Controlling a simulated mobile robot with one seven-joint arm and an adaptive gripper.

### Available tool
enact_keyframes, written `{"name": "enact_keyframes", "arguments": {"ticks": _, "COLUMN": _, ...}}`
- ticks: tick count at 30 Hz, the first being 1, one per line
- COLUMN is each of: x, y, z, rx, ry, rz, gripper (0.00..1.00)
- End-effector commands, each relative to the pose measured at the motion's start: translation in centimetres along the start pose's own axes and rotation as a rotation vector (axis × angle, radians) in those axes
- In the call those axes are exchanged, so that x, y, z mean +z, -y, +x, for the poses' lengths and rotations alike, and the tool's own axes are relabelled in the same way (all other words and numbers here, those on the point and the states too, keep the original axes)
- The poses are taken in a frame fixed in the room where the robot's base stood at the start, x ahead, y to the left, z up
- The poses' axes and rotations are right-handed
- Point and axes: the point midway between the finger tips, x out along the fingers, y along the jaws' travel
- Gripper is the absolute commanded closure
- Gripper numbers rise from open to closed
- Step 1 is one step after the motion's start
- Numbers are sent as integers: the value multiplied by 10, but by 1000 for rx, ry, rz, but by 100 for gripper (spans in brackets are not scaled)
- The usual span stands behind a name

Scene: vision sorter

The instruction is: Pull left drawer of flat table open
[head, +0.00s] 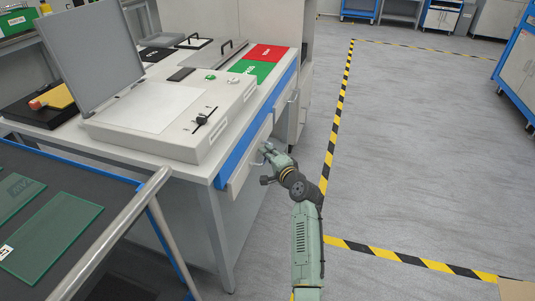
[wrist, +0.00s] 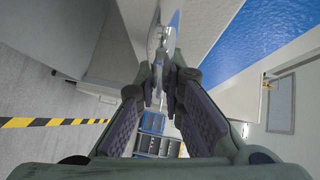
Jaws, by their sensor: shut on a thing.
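The flat table (head: 223,172) has a white top with a blue front edge. The left drawer (head: 240,174), a light grey front, sits under the blue edge at the table's near end. I cannot tell whether it stands out from the table. My gripper (head: 266,152) is at this drawer's front, at the handle. In the wrist view, my gripper (wrist: 161,88) has its two dark pads closed around the metal handle (wrist: 164,42). The pads hide part of the handle.
A second drawer handle (head: 293,97) shows farther along the table. A sorter box with a screen (head: 92,58) stands on top. A dark table with glass plates (head: 50,235) and a metal rail (head: 115,235) is at left. Floor right of the drawers is free, crossed by striped tape (head: 337,125).

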Motion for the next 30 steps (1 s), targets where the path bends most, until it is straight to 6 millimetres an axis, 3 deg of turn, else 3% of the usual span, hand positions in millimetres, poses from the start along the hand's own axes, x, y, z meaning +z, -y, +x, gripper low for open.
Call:
{"name": "enact_keyframes", "arguments": {"ticks": 5, "x": -6, "y": -5, "z": -7, "rx": 2, "ry": 2, "rz": 4, "gripper": 100}}
{"name": "enact_keyframes", "arguments": {"ticks": 11, "x": -29, "y": -13, "z": -30, "rx": 1, "ry": -1, "rz": 5, "gripper": 100}}
{"name": "enact_keyframes", "arguments": {"ticks": 30, "x": -151, "y": -46, "z": -151, "rx": 0, "ry": -1, "rz": 4, "gripper": 100}}
